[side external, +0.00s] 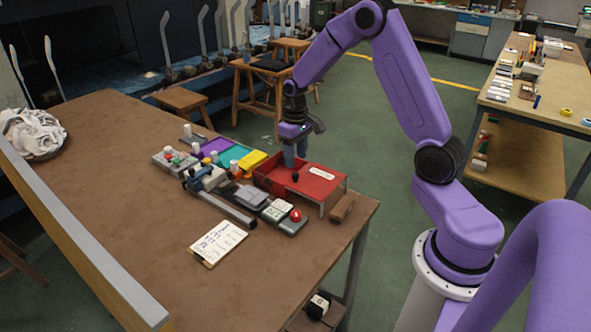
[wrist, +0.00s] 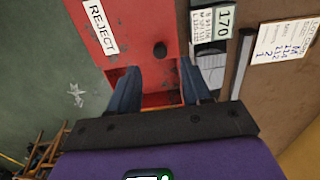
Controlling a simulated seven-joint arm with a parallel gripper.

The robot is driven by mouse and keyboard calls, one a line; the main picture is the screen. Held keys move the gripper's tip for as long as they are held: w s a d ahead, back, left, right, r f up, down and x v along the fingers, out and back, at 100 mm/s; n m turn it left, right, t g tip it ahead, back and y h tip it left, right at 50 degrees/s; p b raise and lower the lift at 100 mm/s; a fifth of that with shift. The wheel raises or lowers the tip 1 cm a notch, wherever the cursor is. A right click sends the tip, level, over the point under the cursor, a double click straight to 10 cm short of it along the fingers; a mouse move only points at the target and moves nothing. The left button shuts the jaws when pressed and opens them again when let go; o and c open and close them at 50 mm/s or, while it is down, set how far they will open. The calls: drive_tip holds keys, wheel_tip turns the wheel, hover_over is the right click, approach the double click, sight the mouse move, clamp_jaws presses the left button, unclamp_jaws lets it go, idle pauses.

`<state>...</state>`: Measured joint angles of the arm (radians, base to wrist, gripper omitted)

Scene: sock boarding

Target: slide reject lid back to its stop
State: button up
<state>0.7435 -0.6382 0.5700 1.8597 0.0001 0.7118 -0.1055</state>
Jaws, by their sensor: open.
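The red reject box (side external: 262,182) stands near the right end of the table. Its flat red lid (side external: 318,184) covers the right part, and the left part is uncovered. The lid carries a white REJECT label (wrist: 99,26) and a black knob (wrist: 160,50), which also shows in the side view (side external: 295,177). My gripper (side external: 289,161) is over the uncovered end of the box, pointing down. In the wrist view its two fingers (wrist: 162,88) are apart with the box opening between them. The knob is just beyond the fingertips, not between them. I cannot tell the fingertips' height.
Yellow, teal and purple bins (side external: 230,157) stand left of the box. A grey device with a red button (side external: 295,216) and a 170 display (wrist: 222,24) are beside it. A brown block (side external: 342,207) lies at the box's right end. A clipboard (side external: 218,242) lies in front.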

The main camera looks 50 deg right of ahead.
sight(295, 174)
drive_tip(key=shift+f, duration=2.75)
clamp_jaws()
